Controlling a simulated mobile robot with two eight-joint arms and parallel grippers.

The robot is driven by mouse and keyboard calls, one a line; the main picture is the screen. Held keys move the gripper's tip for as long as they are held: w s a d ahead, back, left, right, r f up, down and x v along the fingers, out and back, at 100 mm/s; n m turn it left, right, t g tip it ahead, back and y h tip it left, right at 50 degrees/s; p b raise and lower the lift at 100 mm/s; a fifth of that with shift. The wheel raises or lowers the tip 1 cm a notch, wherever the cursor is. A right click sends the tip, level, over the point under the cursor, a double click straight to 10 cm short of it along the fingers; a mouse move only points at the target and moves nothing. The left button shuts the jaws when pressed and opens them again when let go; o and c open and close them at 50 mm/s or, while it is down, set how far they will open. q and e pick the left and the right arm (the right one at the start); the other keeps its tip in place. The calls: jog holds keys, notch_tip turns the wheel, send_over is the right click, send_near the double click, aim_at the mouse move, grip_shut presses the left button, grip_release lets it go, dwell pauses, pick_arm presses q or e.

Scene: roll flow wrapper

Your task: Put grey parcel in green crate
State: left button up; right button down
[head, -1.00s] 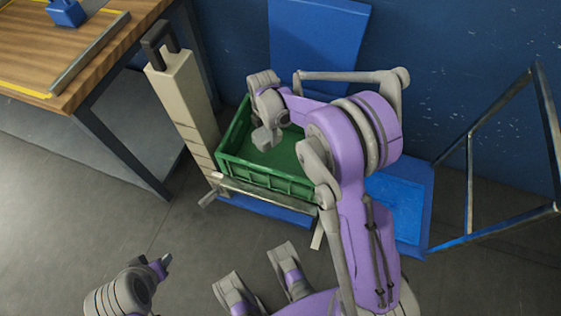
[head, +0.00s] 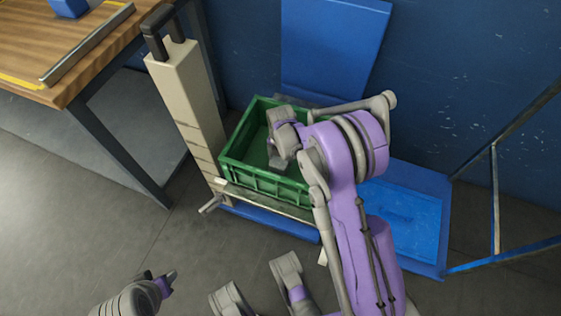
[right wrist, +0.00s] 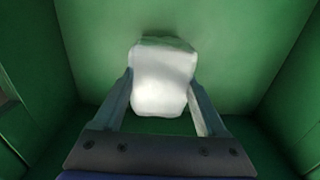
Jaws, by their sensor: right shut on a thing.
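The green crate (head: 262,183) stands open on a low stand near the middle of the head view. My right gripper (head: 277,158) reaches down into the crate. In the right wrist view, its two fingers (right wrist: 163,105) are shut on the pale grey parcel (right wrist: 163,72), with green crate walls around it. I cannot tell whether the parcel touches the crate floor. In the head view, my arm and gripper largely hide the parcel. My left gripper (head: 166,279) is at the lower left, away from the crate; its jaw opening is unclear.
A cream post with a dark handle (head: 160,32) rises at the crate's left. A wooden table (head: 95,45) with a blue block (head: 70,7) is at upper left. A blue panel (head: 405,215) and a metal frame (head: 495,200) are at right. The left floor is clear.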

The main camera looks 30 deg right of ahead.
notch_tip(320, 180, down, 2)
jog(key=shift+f, duration=0.1)
jog(key=shift+f+b, duration=0.15)
jog(key=shift+b, duration=0.2)
grip_release()
